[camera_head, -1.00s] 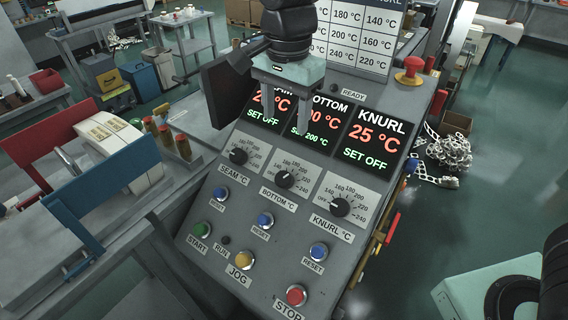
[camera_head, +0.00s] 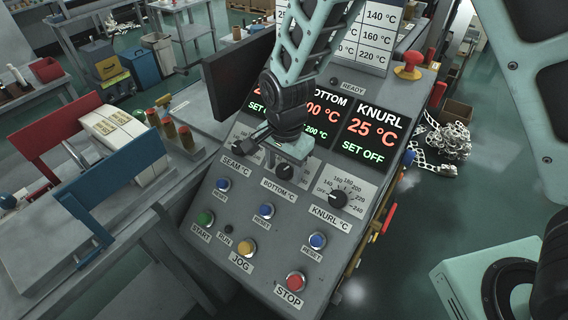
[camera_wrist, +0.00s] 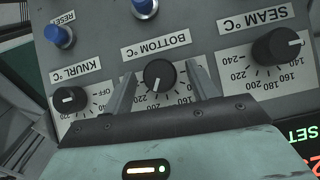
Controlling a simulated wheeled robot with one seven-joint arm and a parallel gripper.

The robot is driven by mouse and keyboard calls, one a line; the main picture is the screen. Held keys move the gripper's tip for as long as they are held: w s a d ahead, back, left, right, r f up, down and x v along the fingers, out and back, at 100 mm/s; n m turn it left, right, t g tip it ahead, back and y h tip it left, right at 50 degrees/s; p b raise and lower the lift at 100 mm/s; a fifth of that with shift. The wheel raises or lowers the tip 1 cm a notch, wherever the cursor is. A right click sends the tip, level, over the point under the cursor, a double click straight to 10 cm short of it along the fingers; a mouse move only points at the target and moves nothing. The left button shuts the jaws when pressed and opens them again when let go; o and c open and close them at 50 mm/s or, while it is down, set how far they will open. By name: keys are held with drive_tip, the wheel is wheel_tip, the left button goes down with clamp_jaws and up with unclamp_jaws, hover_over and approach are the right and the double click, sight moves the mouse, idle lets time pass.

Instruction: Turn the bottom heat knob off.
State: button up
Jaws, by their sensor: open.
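The bottom heat knob (camera_head: 285,172) is a black dial in the middle of the three dials on the grey control panel. It also shows in the wrist view (camera_wrist: 160,74), upside down, with its white mark pointing down toward the scale numbers, away from the BOTTOM °C label (camera_wrist: 156,47). My gripper (camera_head: 284,163) is open over this dial. In the wrist view its two fingers stand on either side of the knob, with gaps visible between. The bottom display (camera_head: 325,112) is partly hidden by my arm; its green line reads 200 °C.
The seam knob (camera_wrist: 277,47) and the knurl knob (camera_head: 338,199) flank the bottom knob. Blue reset buttons (camera_head: 266,210) sit below the dials. A green start, yellow jog and red stop button (camera_head: 296,281) are lower still. A red emergency button (camera_head: 408,64) is at the upper right.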

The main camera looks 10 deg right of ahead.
drive_tip(key=c, duration=1)
